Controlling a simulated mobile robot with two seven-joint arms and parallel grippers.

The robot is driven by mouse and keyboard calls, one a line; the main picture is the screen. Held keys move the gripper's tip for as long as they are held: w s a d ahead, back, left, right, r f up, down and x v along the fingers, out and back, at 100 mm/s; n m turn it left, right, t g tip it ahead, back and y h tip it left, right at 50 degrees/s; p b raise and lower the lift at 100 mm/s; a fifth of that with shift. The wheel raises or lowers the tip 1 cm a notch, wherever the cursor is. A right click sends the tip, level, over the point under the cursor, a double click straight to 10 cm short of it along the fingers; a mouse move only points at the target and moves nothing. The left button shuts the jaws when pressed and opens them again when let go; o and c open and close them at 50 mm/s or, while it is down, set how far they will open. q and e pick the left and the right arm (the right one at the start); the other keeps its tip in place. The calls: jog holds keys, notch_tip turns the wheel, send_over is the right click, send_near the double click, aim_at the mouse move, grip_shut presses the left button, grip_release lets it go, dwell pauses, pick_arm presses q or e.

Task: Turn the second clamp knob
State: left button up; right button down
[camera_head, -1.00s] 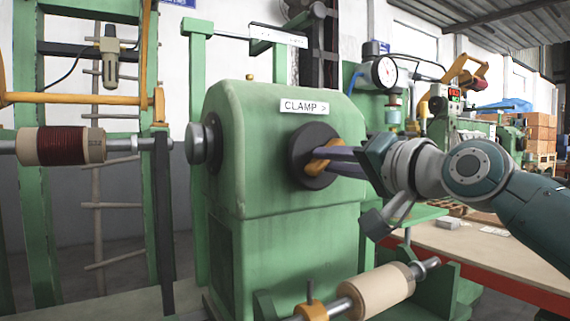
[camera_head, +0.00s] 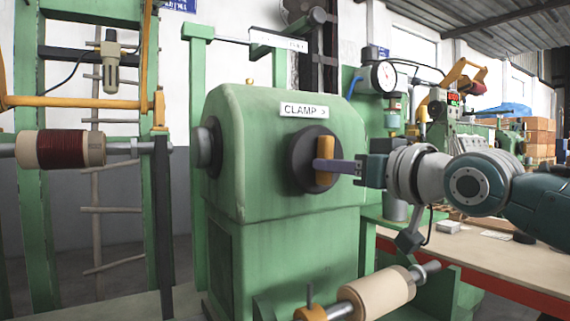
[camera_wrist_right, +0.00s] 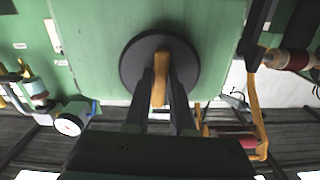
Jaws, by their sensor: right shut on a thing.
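The clamp knob is a black disc (camera_head: 304,166) with an orange grip bar (camera_head: 325,160), on the right side of the green machine housing (camera_head: 260,150) under a "CLAMP >" label. The bar stands close to upright in the head view. My right gripper (camera_head: 330,167) reaches in from the right and is shut on the orange bar. In the right wrist view its two dark fingers (camera_wrist_right: 160,85) lie on either side of the orange bar (camera_wrist_right: 160,76), in front of the black disc (camera_wrist_right: 158,62). My left gripper is not in view.
A tan coil roll (camera_head: 377,293) on a shaft lies below the housing. A dark red wound coil (camera_head: 60,149) hangs on a shaft at the left. A dial gauge (camera_head: 383,76) stands behind my right arm. A workbench (camera_head: 480,255) with a red edge is at the right.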

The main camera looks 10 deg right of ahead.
jog(key=shift+n, duration=0.5)
jog(key=c, duration=0.8)
grip_release()
jog(key=shift+o, duration=0.2)
jog(key=p+v, duration=0.1)
jog(key=v, duration=0.9)
jog(key=shift+p, duration=0.4)
